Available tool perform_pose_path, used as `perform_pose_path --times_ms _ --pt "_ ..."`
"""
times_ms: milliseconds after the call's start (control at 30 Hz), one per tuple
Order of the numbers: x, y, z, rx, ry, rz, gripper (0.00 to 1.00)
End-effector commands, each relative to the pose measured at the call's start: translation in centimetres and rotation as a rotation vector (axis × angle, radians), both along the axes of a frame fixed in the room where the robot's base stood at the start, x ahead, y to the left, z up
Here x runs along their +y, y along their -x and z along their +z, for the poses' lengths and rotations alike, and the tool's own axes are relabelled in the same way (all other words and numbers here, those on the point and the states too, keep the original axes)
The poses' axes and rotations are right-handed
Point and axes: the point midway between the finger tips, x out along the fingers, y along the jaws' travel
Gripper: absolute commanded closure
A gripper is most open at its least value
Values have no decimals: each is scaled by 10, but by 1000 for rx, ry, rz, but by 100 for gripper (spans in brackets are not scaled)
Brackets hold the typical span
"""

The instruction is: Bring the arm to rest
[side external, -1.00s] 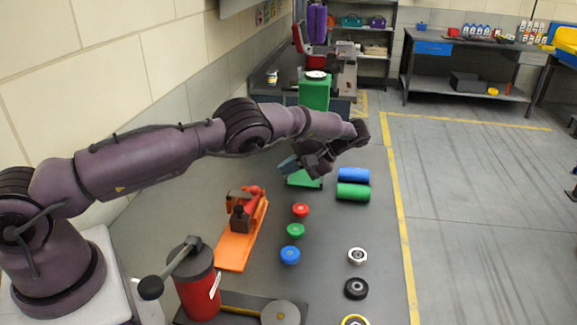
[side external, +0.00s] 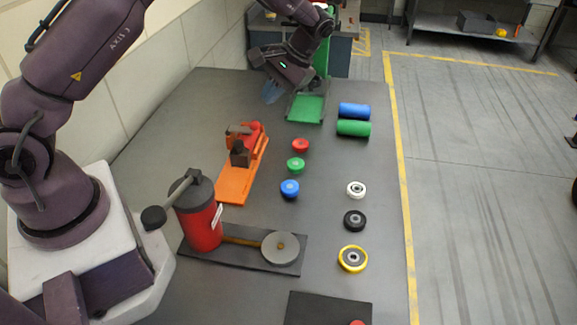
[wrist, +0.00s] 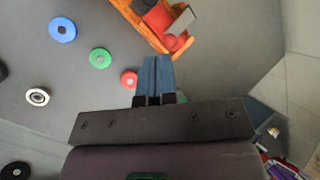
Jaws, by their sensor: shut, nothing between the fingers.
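My gripper (side external: 272,92) hangs above the far part of the dark grey table (side external: 190,115) in the side view, left of the green stand. In the wrist view its blue-grey fingers (wrist: 154,78) are together with nothing between them. The fingers are clear of the objects on the table. The arm is raised, bent at the elbow, and its upper part runs out of the top of the side view.
An orange fixture (side external: 240,170), a red cylinder with a lever (side external: 203,222), and a green stand (side external: 306,108) stand on the table. Blue (side external: 354,111) and green (side external: 353,129) rollers lie right of the stand. Several coloured discs and wheels lie nearer. The table's left far area is bare.

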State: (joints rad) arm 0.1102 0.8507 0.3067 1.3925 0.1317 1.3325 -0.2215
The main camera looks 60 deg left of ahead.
Motion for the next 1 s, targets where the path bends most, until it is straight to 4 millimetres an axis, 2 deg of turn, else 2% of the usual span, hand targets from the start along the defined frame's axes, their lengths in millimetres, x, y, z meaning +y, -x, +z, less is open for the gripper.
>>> perform_pose_path --times_ms 33,200,500,800,900,1000 --pt "-6 9 18 -44 48 -15 100" --pt "-28 42 62 -183 179 -86 100" --pt "-65 116 124 -440 316 -230 100" --pt "-89 195 155 -686 339 -347 100" --pt "-92 213 161 -750 328 -367 100" --pt "-93 222 170 -811 312 -385 100"
